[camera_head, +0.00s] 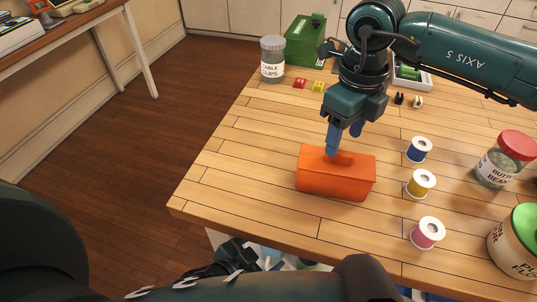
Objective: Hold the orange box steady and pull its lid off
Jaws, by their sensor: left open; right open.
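The orange box (334,183) stands upright near the front edge of the wooden table. Its orange lid (361,162) sits on top, with a raised grip in the middle. My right gripper (345,145) is open and points down just above the lid. Its near blue finger overlaps the lid beside the raised grip in the picture; the other finger is further back. I cannot tell whether either finger touches the lid.
Blue, yellow and pink spools (421,183) stand right of the box. A red-lidded jar (497,172) and a green-lidded canister (510,250) are at the right. A cable clips jar (272,71) and a green box (304,42) stand behind. The table left of the box is clear.

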